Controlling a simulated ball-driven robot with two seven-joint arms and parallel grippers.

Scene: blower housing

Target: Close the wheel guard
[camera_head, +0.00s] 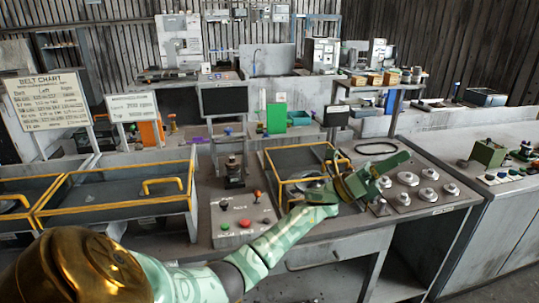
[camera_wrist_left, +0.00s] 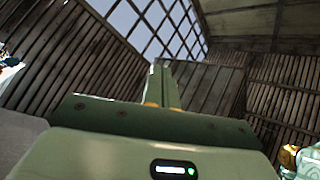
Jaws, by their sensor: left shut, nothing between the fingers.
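The wheel guard (camera_head: 298,159) appears as a grey panel with yellow edging at the centre of the bench. Yellow bars and part of a round wheel (camera_head: 313,184) show at its lower right. I cannot tell how far open the guard stands. My left gripper (camera_head: 398,160) is just right of the guard, over the bench top, with its arm passing in front of the guard's near right corner. In the left wrist view its fingers (camera_wrist_left: 165,88) are together, with nothing between them. Whether the gripper touches the guard is unclear. My right gripper is not in view.
Two yellow-edged covers (camera_head: 110,188) with handles lie at the left. A panel with red and green buttons (camera_head: 243,226) is in front. Several round knobs (camera_head: 428,174) and a black ring (camera_head: 377,148) lie right of the guard. A dark monitor (camera_head: 224,99) stands behind.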

